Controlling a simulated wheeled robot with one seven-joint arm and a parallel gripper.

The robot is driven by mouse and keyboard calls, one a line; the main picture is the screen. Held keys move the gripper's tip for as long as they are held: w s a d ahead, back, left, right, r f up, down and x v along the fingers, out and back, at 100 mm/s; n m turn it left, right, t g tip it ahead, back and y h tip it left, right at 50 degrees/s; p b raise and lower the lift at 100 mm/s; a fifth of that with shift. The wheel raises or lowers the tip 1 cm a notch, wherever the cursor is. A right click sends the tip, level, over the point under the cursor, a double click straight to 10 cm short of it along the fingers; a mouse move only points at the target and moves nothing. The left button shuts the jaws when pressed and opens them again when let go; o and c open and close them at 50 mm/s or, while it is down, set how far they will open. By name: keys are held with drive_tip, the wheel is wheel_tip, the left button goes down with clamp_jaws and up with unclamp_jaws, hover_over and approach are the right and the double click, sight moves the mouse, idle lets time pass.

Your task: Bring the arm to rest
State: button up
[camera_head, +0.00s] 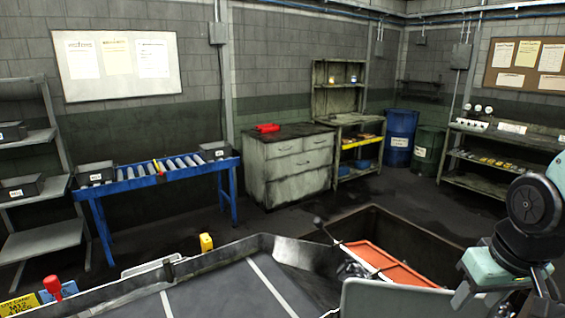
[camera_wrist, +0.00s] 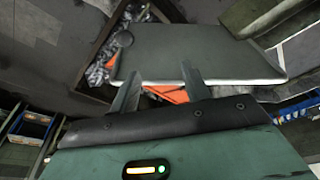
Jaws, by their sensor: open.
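My gripper shows in the wrist view (camera_wrist: 158,84) with its two dark fingers apart and nothing between them. Beyond the fingers lies a grey panel with a pale edge (camera_wrist: 215,52), with bits of orange showing under and beside it. I cannot tell whether the fingers touch the panel. In the head view my arm, teal and black, is bent at the right edge above the bench area; its fingertips are not clear there.
A dark grey machine deck (camera_head: 215,292) with a raised rim fills the lower middle. A blue roller conveyor (camera_head: 150,180) and a grey cabinet (camera_head: 288,170) stand behind.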

drive_tip(key=s+a+f+n+g+b, duration=0.1)
drive_tip(key=s+a+f+n+b, duration=0.2)
drive_tip(key=s+a+f+b, duration=0.3)
drive_tip(key=s+a+f+n+g+b, duration=0.1)
drive_tip(key=s+a+f+n+b, duration=0.3)
drive_tip(key=a+f+b, duration=0.6)
drive_tip(key=s+a+b, duration=0.1)
drive_tip(key=s+a, duration=0.1)
drive_tip(key=shift+s+f+g+y+b, duration=0.3)
drive_tip(key=shift+s+f+b, duration=0.05)
drive_tip(key=shift+s+b, duration=0.05)
